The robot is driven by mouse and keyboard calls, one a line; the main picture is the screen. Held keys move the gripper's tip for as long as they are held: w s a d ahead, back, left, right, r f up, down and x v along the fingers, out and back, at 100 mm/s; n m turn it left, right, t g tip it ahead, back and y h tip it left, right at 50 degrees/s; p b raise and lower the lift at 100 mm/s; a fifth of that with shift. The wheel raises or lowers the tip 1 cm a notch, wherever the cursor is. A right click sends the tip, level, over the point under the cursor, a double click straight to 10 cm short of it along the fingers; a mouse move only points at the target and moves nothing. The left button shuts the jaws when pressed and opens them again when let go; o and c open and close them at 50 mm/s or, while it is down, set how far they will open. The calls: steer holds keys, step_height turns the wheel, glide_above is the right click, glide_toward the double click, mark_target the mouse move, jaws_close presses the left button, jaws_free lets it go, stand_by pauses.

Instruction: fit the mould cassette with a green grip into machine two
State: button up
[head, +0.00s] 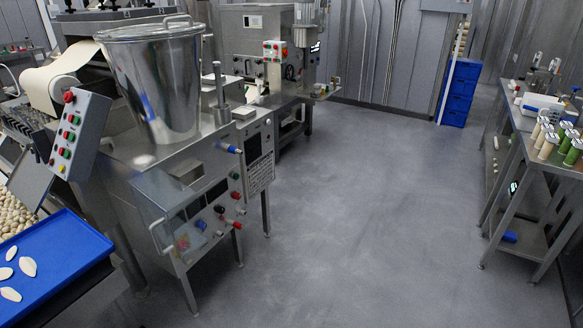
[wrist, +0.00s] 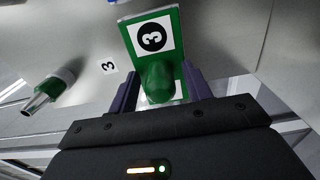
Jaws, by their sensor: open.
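In the wrist view, my gripper (wrist: 160,88) has its two dark fingers open on either side of a rounded green grip (wrist: 158,76). The grip stands out from a green plate (wrist: 131,38) with a white label bearing a black disc and the number 3. I cannot tell whether the fingers touch the grip. The plate is against a pale metal surface, and the rest of this piece is hidden. My gripper does not show in the head view. There, a steel machine with a large pot (head: 160,85) stands at the left and another machine (head: 255,45) behind it. Neither shows a readable number.
A small 3 tag (wrist: 109,68) and a green-collared metal nozzle (wrist: 48,92) are on the pale surface. In the head view, a bench (head: 520,150) with several green-and-cream cylinders stands right, blue crates (head: 460,92) stand at the back, and the middle floor is clear.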

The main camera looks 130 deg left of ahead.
steer(key=shift+c, duration=0.2)
steer(key=shift+r, duration=0.1)
steer(key=c, duration=0.9)
steer(key=shift+s+d, duration=0.15)
steer(key=shift+s, duration=0.45)
stand_by(0.4)
steer(key=shift+v, duration=3.2)
steer(key=shift+d, duration=0.15)
